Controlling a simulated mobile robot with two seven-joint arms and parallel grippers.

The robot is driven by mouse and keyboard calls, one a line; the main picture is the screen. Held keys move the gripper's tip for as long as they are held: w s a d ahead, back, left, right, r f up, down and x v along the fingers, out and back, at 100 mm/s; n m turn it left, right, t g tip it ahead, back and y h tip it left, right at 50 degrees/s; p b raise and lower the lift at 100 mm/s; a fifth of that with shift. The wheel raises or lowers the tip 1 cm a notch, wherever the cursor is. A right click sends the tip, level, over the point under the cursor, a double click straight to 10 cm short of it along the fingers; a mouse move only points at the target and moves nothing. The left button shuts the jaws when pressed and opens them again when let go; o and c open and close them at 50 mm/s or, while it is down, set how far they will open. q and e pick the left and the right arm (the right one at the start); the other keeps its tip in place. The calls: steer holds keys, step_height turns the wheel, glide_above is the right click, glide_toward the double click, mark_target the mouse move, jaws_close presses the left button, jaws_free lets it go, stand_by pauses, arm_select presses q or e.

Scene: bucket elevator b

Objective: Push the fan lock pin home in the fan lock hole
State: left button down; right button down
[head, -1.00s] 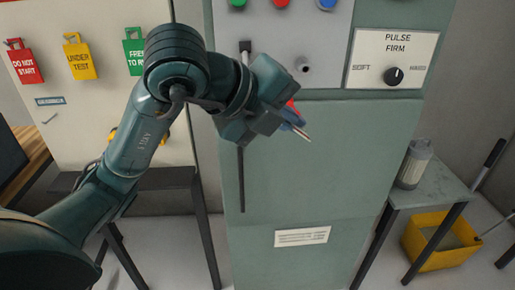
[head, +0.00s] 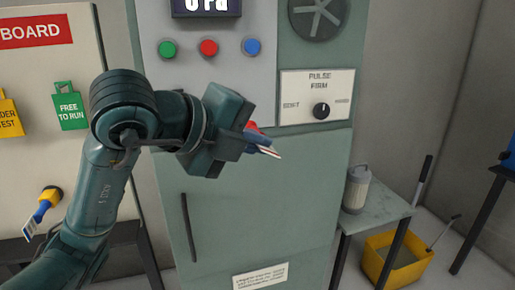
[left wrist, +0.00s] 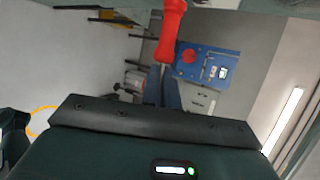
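My left gripper (head: 258,139) is in front of the green cabinet (head: 265,200), left of and below the pulse dial panel. Its blue fingers (left wrist: 160,92) are shut on a red-handled pin (left wrist: 171,32), which I take to be the fan lock pin. In the left wrist view, the red handle hangs from the top edge with a thin metal shaft below it. In the head view, a bit of red and a pale metal tip show past the fingers. The fan lock hole cannot be made out; my gripper covers that part of the cabinet front. My right gripper is not in view.
A round fan grille (head: 318,14) is at the cabinet's top right, above the pulse dial panel (head: 317,88). Green, red and blue buttons (head: 208,47) are above my gripper. A side table (head: 385,208) with a canister (head: 356,187) and a yellow bucket (head: 398,268) stand to the right.

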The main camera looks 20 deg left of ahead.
arm_select(q)
steer(key=w+a, duration=0.2)
steer(key=w, duration=0.1)
steer(key=shift+w+a+b, duration=0.15)
steer(key=shift+w+b, duration=0.05)
steer(key=shift+b, duration=0.1)
steer(key=shift+b, duration=0.3)
stand_by(1.4)
steer(key=shift+w, duration=0.1)
stand_by(0.4)
steer(key=shift+w+a, duration=0.75)
steer(key=shift+w, duration=0.3)
steer(key=shift+w+a+r, duration=0.1)
steer(key=shift+w+a, duration=0.45)
steer(key=shift+w, duration=0.2)
steer(key=c, duration=2.1)
jaws_free()
steer(key=shift+c, duration=0.2)
steer(key=o, duration=0.4)
steer(key=shift+o, duration=0.8)
steer(key=shift+w, duration=0.1)
